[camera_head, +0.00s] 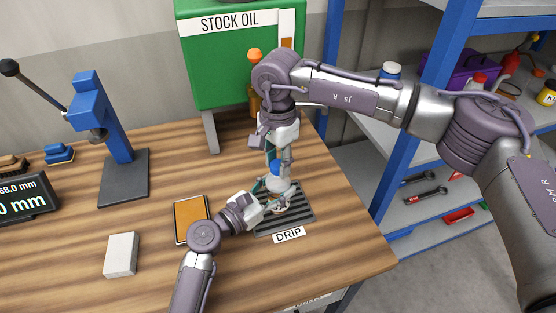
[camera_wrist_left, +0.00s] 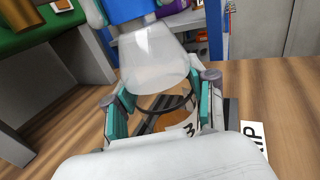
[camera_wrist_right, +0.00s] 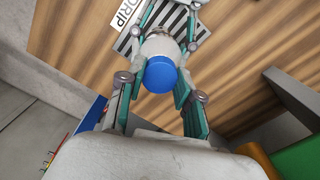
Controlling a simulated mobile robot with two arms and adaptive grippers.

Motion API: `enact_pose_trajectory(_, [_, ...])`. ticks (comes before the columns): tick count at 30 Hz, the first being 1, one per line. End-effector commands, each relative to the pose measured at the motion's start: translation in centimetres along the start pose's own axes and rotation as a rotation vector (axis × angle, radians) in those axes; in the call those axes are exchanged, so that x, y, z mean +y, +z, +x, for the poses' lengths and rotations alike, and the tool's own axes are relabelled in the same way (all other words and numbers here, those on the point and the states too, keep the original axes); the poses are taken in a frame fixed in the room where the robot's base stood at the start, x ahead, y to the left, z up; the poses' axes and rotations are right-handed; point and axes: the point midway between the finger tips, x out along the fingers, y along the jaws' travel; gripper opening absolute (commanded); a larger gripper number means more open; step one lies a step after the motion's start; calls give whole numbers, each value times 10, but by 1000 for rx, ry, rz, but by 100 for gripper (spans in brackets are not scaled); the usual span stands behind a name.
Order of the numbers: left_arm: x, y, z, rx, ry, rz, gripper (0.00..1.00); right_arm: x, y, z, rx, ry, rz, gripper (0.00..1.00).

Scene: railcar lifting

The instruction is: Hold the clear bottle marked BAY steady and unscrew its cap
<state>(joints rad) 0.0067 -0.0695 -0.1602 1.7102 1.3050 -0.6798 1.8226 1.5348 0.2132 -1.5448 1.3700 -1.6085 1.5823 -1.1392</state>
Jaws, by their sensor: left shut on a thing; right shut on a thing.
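The clear bottle (camera_head: 279,187) stands upright on the black drip grate, with its blue cap (camera_head: 276,168) on top. In the left wrist view the clear shoulder of the bottle (camera_wrist_left: 155,62) rises between my fingers, and part of a white label shows below. My left gripper (camera_head: 268,197) is shut around the bottle's lower body from the left. My right gripper (camera_head: 277,158) points down from above and is shut on the blue cap; the cap (camera_wrist_right: 160,75) shows between its fingers in the right wrist view. The full BAY marking is not readable.
The grate (camera_head: 291,222) has a DRIP label (camera_head: 289,234) at its front. A green STOCK OIL tank (camera_head: 222,65) stands behind. An orange-topped pad (camera_head: 191,218), a pale block (camera_head: 121,254) and a blue press (camera_head: 92,110) are to the left. Shelves (camera_head: 440,185) stand at right.

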Motion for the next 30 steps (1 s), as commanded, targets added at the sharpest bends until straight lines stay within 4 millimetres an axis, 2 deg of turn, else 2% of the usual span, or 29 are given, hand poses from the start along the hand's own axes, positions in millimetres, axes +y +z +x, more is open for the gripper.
enact_pose_trajectory(18, [0,-2,0,4,-1,-1,0,0,0,-20,0,0,1,0])
enact_pose_trajectory(30, [0,-2,0,4,-1,-1,0,0,0,-23,0,-1,0,0])
